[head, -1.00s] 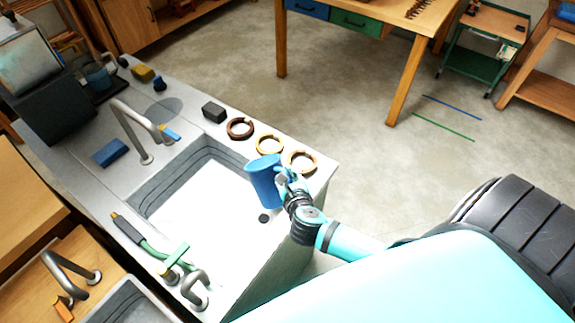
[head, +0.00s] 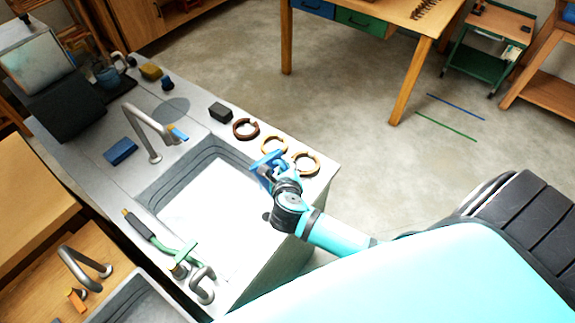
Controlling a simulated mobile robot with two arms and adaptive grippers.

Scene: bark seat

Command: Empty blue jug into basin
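The blue jug (head: 264,162) is over the right end of the basin, held in my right gripper (head: 283,172). Only a small part of the jug shows; the gripper and wrist hide much of it, and it looks strongly tilted. I cannot see its mouth or contents clearly. The basin (head: 172,182) is a grey sink with a bright white floor, set in the counter. The drain is partly hidden by my wrist. My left gripper is not in view.
Three rings (head: 306,163) and a black block (head: 220,112) lie along the counter's far edge. A tap (head: 150,135) arches at the basin's left. A blue block (head: 121,151) lies beside it. A brush with a green part (head: 150,235) lies on the near rim.

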